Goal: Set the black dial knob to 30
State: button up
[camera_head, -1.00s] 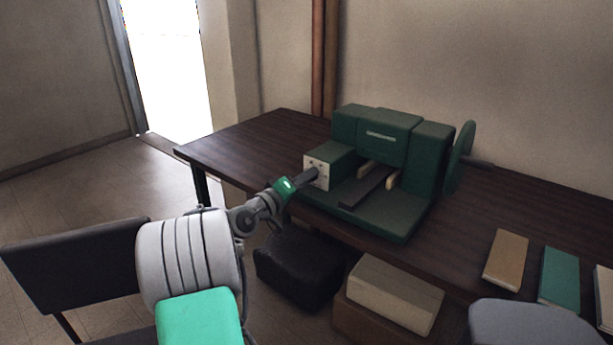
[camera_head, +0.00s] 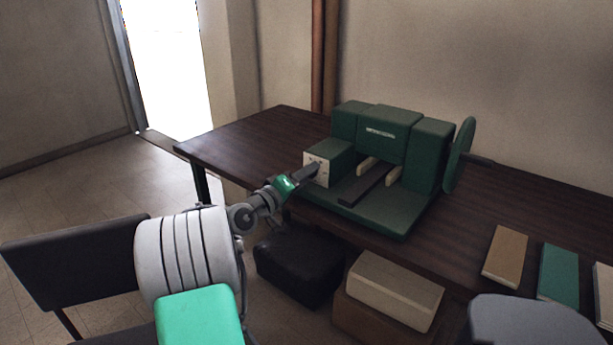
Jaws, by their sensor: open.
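A green machine (camera_head: 378,143) stands on the dark wooden table (camera_head: 250,135). A small green box at its left end carries a white dial face (camera_head: 322,176) with small dark marks. My gripper (camera_head: 311,172) is right in front of this face, its tip overlapping the face in the head view. The black dial knob cannot be made out; it seems to be hidden behind my gripper. Whether the fingers touch the knob, and which mark it points to, I cannot tell.
A green handwheel (camera_head: 459,155) is on the machine's right side. Flat books in tan (camera_head: 505,256) and green (camera_head: 558,277) lie at the table's right. A black box (camera_head: 298,266) and a cream box (camera_head: 394,290) are below the table's front edge. A dark chair (camera_head: 75,260) stands left.

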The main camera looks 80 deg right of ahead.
jog(key=v, duration=0.7)
jog(key=shift+a, duration=0.25)
jog(key=shift+w, duration=0.2)
